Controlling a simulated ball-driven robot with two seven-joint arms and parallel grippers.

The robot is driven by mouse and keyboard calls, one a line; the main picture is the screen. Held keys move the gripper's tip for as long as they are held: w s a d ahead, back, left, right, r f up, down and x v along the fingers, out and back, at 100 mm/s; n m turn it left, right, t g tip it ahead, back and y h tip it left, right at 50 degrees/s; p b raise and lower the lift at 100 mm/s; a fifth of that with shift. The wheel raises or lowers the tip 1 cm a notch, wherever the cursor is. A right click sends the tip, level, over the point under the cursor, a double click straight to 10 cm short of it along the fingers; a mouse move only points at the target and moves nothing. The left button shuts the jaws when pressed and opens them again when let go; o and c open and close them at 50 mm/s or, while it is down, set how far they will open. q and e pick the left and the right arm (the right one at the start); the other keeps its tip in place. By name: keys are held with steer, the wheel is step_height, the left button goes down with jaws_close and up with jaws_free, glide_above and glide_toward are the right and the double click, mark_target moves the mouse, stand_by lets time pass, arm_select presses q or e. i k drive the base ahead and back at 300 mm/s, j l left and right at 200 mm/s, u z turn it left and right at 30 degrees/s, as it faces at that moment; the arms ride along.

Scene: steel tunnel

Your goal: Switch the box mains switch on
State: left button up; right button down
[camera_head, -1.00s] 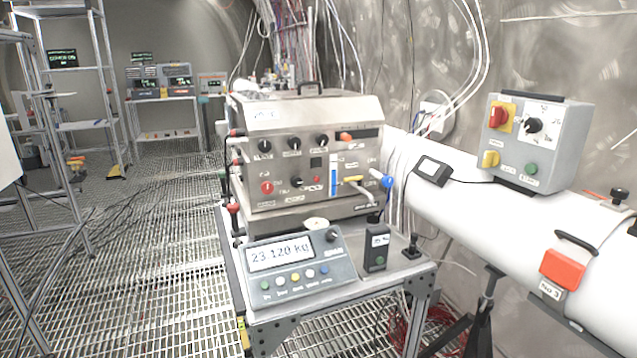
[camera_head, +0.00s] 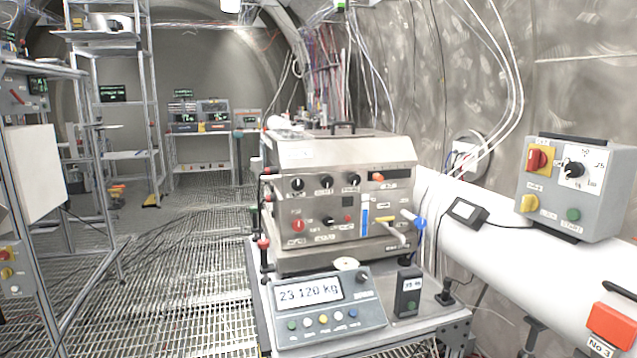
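A grey control box (camera_head: 575,188) sits on the white pipe at the right. Neither of my grippers is in view.
A scale display (camera_head: 327,306) reading 23.120 kg and a small black device (camera_head: 408,292) sit on the cart's front. Racks stand at the left; the grating floor (camera_head: 190,290) between is mostly clear.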

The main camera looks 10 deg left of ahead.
mark_target(297, 226)
steer(key=i+l+z, duration=0.3)
steer(key=i+l, duration=0.45)
steer(key=i, duration=0.05)
